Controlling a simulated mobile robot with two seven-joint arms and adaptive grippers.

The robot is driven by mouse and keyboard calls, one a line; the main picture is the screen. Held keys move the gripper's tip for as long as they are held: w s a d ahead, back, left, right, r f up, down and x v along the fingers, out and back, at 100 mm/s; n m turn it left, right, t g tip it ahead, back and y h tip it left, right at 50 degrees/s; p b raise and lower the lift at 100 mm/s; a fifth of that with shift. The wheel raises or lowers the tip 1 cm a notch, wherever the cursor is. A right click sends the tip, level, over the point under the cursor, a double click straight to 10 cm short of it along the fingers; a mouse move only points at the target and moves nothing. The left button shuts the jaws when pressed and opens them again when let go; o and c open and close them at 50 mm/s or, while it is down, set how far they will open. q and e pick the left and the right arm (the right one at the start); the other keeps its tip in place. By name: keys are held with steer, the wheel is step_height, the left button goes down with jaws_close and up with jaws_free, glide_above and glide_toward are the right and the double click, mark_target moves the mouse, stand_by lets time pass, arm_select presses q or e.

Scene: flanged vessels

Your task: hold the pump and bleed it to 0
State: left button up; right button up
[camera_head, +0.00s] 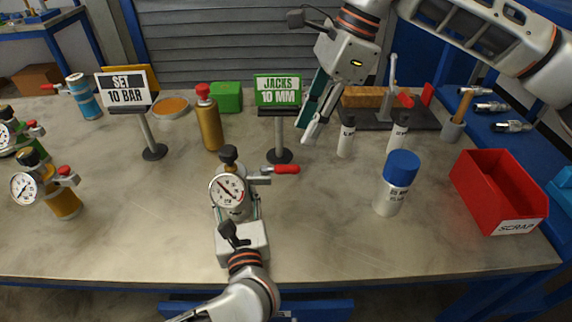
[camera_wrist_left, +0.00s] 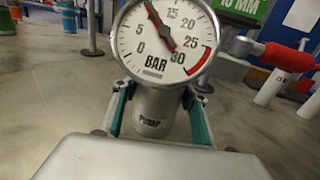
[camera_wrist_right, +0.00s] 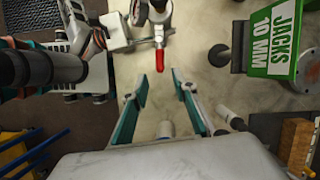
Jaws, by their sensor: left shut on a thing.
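The pump (camera_head: 239,211) stands on the bench's near middle, a grey body labelled PUMP with a round gauge (camera_head: 228,190) facing me. In the left wrist view the gauge (camera_wrist_left: 163,40) needle points up and left, near 10 bar. A black knob (camera_head: 228,154) sits on top, and a red-handled lever (camera_head: 287,169) sticks out to the right. My left gripper (camera_wrist_left: 158,118) is shut around the pump's body below the gauge. My right gripper (camera_head: 312,125) is open and empty, raised behind and right of the pump; the red lever (camera_wrist_right: 159,57) shows beyond its fingers.
Signs reading SET 10 BAR (camera_head: 127,89) and JACKS 10 MM (camera_head: 278,91) stand behind. A brown bottle (camera_head: 209,124), dark-capped cylinders (camera_head: 346,140), a blue-capped jar (camera_head: 392,193) and a red SCRAP bin (camera_head: 493,190) surround the pump. Other gauged vessels (camera_head: 62,201) stand left. The front bench is clear.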

mark_target(281, 169)
steer(key=shift+o, duration=0.5)
steer(key=a+f, duration=0.1)
steer(key=f, duration=0.2)
steer(key=f+m+g, duration=0.1)
steer(key=f, duration=0.2)
steer(key=a+f+m+g, duration=0.1)
steer(key=f, duration=0.2)
steer(key=shift+a, duration=0.35)
steer(key=shift+m+y, duration=0.3)
jaws_close()
